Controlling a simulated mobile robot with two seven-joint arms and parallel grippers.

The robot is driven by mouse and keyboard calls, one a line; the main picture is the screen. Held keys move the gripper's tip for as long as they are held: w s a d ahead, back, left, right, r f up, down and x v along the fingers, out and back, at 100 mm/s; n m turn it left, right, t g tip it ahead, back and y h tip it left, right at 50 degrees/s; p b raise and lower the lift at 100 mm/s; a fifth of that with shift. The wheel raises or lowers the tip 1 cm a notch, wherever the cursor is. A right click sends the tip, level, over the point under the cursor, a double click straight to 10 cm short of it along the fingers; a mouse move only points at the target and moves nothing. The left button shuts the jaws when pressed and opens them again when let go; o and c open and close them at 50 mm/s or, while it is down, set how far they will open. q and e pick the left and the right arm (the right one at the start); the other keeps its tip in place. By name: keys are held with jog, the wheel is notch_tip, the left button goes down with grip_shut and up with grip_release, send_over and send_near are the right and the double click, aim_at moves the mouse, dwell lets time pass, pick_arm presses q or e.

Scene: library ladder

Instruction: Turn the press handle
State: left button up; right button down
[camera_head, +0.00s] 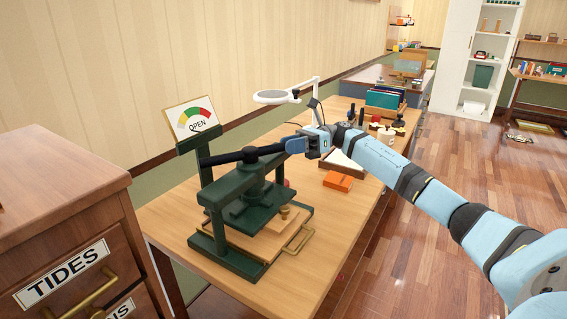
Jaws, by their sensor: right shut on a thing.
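The dark green press (240,210) stands on the wooden table, with a wooden board under its plate. Its black handle bar (232,157) runs across the top, roughly level. A dial sign (193,119) reading OPEN, with a green, yellow and red arc, stands behind the press. My right gripper (296,145) is shut at the right end of the handle bar, its arm coming in from the right. The fingers hide that end of the bar. My left gripper is not in view.
A wooden drawer cabinet (62,190) labelled TIDES stands close at the left. On the table (178,217), an orange block (338,181), a white wedge-like item in a tray and a white lamp (276,97) are behind or beside the arm. Open floor (440,205) lies to the right.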

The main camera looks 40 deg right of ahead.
jog(key=shift+w+d+n+g+b, duration=0.1)
jog(key=shift+w+n+g+b, duration=0.2)
jog(key=shift+g+b, duration=0.1)
jog(key=c, duration=0.9)
grip_release()
jog(key=s+d, duration=0.2)
jog(key=d, duration=1.1)
jog(key=shift+d, duration=0.25)
jog(key=shift+s, duration=0.1)
jog(key=shift+c, duration=0.5)
